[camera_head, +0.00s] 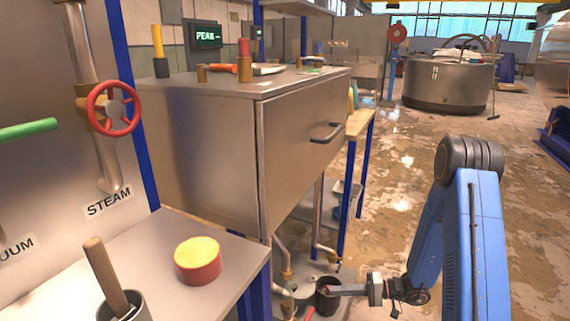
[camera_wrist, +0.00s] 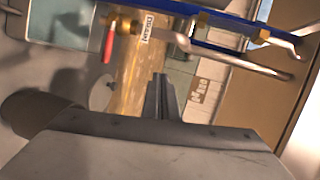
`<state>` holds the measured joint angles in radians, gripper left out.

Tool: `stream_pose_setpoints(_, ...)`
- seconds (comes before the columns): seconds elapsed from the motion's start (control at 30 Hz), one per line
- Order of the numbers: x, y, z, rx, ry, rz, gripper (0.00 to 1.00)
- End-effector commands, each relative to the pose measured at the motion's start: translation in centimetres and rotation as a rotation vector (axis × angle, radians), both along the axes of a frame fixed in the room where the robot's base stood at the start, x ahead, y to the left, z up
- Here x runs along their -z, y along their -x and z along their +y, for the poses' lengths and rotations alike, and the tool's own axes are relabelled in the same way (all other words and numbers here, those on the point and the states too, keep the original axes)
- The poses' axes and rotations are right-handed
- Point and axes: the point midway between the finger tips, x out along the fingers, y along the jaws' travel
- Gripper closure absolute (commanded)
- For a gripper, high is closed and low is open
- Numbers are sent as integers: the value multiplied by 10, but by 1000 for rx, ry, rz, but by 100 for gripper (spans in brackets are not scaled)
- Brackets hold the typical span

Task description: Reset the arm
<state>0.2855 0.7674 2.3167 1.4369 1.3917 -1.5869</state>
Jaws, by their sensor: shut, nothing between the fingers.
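My blue arm (camera_head: 473,240) stands at the lower right of the head view. It reaches down and left, low beside the metal chamber. My gripper (camera_head: 335,290) is at its end, close to a dark round pot (camera_head: 327,300) under the chamber. In the head view I cannot tell whether the two touch. In the wrist view my gripper (camera_wrist: 160,92) shows its fingers together with nothing between them. A dark rounded thing (camera_wrist: 35,115), perhaps the same pot, is at the left there.
The metal chamber (camera_head: 300,150) with its handle stands left of my arm. Pipes and a red-handled valve (camera_wrist: 109,42) are near my gripper. A side table (camera_head: 225,240) holds a red and yellow round piece (camera_head: 198,261). The wet floor (camera_head: 420,150) behind my arm is mostly clear.

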Motion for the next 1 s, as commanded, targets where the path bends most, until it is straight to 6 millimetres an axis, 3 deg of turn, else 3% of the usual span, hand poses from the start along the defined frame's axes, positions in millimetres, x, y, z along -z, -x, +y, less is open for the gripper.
stream_pose_setpoints(0.4, -73, 41, 16, -169, 115, 38, 100)
stream_pose_setpoints(1.0, -148, 110, 19, -324, 367, 82, 100)
